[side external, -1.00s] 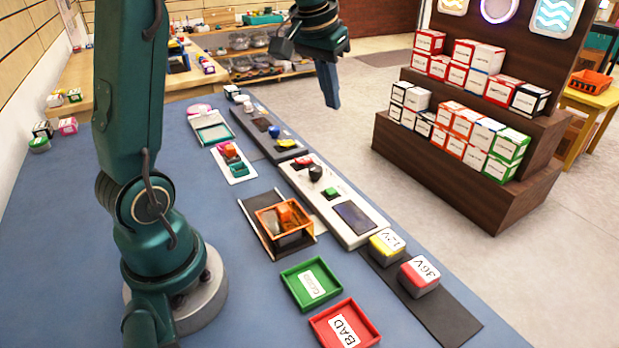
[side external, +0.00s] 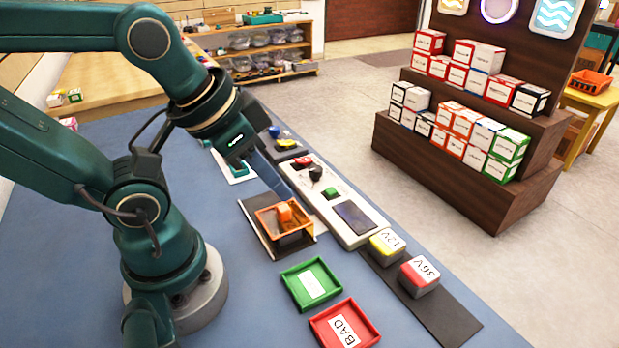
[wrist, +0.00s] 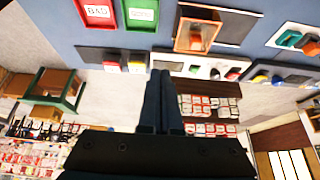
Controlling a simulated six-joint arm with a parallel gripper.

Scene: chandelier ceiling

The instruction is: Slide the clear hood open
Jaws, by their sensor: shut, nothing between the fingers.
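The clear hood (side external: 271,219) looks like an orange-framed, see-through box on a dark base plate (side external: 252,231), with an orange block (side external: 284,212) showing in it. In the wrist view the hood (wrist: 184,32) is at the top, with the bare dark plate (wrist: 236,27) to its right. My gripper (side external: 290,200) is shut and empty, its blue fingers slanting down near the hood's back right side. In the side view I cannot tell whether they touch it. In the wrist view the fingertips (wrist: 160,73) point up the picture, apart from the hood and lower left of it.
A white control panel (side external: 349,238) with a red and a green button lies right of the hood. Green (side external: 312,285) and red (side external: 345,328) trays stand in front. Yellow (side external: 386,243) and red-topped (side external: 419,277) blocks sit on a dark strip.

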